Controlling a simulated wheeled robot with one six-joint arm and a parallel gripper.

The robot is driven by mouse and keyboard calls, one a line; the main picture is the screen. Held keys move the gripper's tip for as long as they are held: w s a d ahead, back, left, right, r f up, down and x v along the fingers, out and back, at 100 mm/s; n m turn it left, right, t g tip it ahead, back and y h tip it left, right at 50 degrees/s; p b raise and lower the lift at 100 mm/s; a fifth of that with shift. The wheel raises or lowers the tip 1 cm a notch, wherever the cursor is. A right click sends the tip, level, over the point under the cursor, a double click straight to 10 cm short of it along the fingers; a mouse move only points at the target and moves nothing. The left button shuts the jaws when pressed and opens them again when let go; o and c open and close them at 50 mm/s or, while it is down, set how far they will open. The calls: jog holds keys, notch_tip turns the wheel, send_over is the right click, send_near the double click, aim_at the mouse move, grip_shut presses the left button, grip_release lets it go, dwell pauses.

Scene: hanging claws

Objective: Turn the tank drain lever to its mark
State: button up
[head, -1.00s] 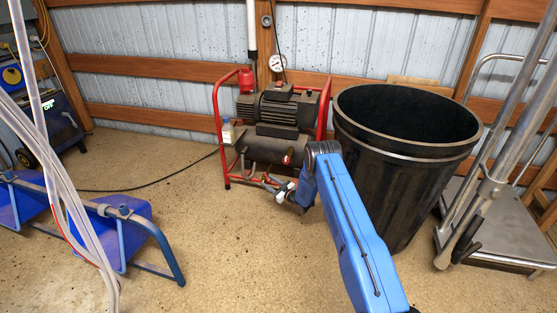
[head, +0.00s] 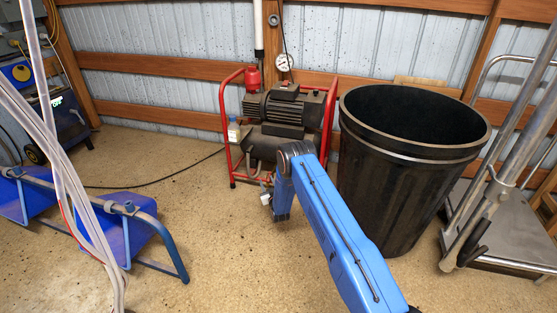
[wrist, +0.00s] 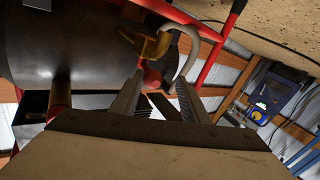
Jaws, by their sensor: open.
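The dark compressor tank (head: 262,148) sits low in a red frame by the back wall; it fills the upper left of the wrist view (wrist: 70,45). A brass fitting (wrist: 150,44) shows below it, with a red rounded part (wrist: 151,77) that looks like the lever. A pale curved piece (wrist: 190,48) arcs beside it. My gripper (wrist: 162,98) is open, its two ridged fingers pointing toward the red part, which appears near the fingertips; I cannot tell whether they touch. In the head view my blue arm hides most of the gripper. I cannot make out the mark.
Red frame tubes (wrist: 222,45) run close to my gripper. A large black bin (head: 400,190) stands right of the compressor, close to my arm. A metal cart (head: 500,225) is farther right. A blue stand (head: 140,240) is at left, with bare floor between.

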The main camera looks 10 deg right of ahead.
jog(key=s+d, duration=0.1)
jog(key=s, duration=1.7)
notch_tip(320, 180, up, 27)
jog(key=w+d+m+g, duration=0.1)
jog(key=w+d+g, duration=0.1)
jog(key=g, duration=0.2)
jog(key=shift+w, duration=0.1)
jog(key=shift+c, duration=0.5)
